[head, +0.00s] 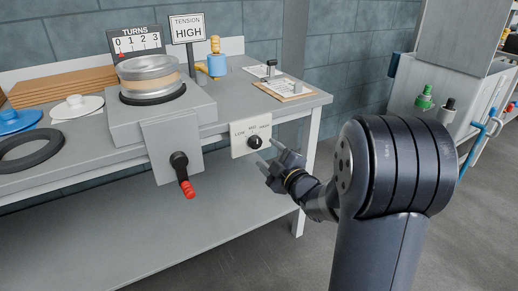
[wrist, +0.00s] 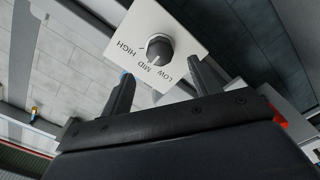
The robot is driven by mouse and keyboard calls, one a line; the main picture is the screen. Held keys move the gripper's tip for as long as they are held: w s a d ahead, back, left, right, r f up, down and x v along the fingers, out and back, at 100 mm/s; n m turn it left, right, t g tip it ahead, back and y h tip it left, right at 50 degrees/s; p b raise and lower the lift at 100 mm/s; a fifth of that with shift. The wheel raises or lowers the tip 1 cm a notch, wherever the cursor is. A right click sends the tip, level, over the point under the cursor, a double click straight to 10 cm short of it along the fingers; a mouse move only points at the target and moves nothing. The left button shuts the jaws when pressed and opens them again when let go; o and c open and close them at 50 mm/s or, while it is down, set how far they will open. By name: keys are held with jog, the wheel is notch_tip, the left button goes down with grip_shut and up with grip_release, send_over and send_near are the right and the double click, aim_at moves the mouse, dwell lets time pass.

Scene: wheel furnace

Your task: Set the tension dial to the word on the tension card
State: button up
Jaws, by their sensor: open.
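The tension card (head: 188,29) stands at the back of the bench and reads HIGH. The tension dial (head: 254,142) is a dark round knob on a white plate at the bench's front edge, with LOW, MID and HIGH printed in an arc. In the wrist view the dial (wrist: 160,48) lies just beyond the fingertips. A small light mark shows on its lower side, but I cannot tell for sure which word it points to. My gripper (head: 272,156) is open and empty in front of the plate, with its fingers (wrist: 163,80) apart and not around the knob.
A crank with a red handle (head: 186,187) sticks out left of the dial. Above it are a round drum (head: 150,75) and a turns counter (head: 137,41). The floor in front is clear.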

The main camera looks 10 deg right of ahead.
aim_at(257, 144)
jog(key=x, duration=0.6)
jog(key=shift+b, duration=0.35)
jog(key=c, duration=1)
jog(key=shift+m, duration=0.4)
jog(key=m+p, duration=0.1)
jog(key=m, duration=0.2)
jog(key=shift+r+m+p, duration=0.1)
jog(key=shift+m+p, duration=0.3)
jog(key=m+p, duration=0.1)
jog(key=m, duration=0.4)
jog(key=shift+p, duration=0.4)
jog(key=shift+m, duration=0.3)
